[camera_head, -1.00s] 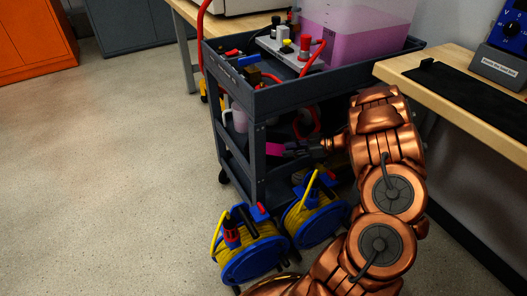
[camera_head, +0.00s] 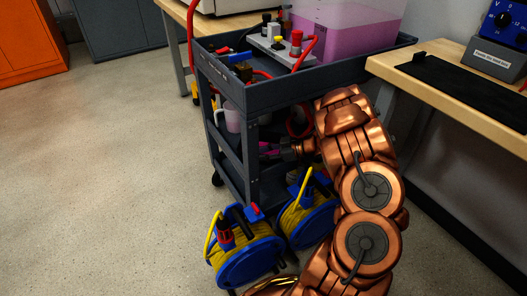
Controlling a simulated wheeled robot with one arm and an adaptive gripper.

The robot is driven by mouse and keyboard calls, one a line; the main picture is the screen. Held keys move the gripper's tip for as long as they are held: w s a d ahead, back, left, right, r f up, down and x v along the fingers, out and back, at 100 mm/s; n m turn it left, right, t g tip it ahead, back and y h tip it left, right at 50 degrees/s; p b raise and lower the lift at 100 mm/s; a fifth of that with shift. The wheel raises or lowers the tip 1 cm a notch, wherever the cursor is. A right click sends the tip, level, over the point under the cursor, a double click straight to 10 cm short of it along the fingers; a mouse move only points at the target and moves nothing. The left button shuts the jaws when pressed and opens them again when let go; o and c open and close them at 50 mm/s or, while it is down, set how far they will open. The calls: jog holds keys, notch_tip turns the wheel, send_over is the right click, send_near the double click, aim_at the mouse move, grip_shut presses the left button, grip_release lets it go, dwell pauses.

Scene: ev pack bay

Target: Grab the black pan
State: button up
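I cannot make out a black pan for certain; the lower shelves of the dark cart (camera_head: 285,95) are in shadow and partly covered by my arm. My gripper (camera_head: 278,151) reaches in from the right at the cart's middle level, behind the front corner post. Its fingers are small, dark and partly hidden by the post. A magenta patch shows beside the fingers, and I cannot tell what it belongs to. Whether the gripper is open or shut does not show.
Two blue cable reels (camera_head: 245,250) with yellow cable stand on the floor before the cart. A pale mug (camera_head: 232,118) is on the shelf. The cart top holds a tub of pink liquid (camera_head: 345,30). A workbench (camera_head: 450,95) is at right. The left floor is clear.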

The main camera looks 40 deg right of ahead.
jog(key=shift+c, duration=0.4)
grip_shut()
jog(key=shift+r, duration=0.2)
notch_tip(320, 180, up, 10)
jog(key=p, duration=0.3)
jog(key=shift+f, duration=0.2)
dwell(0.7)
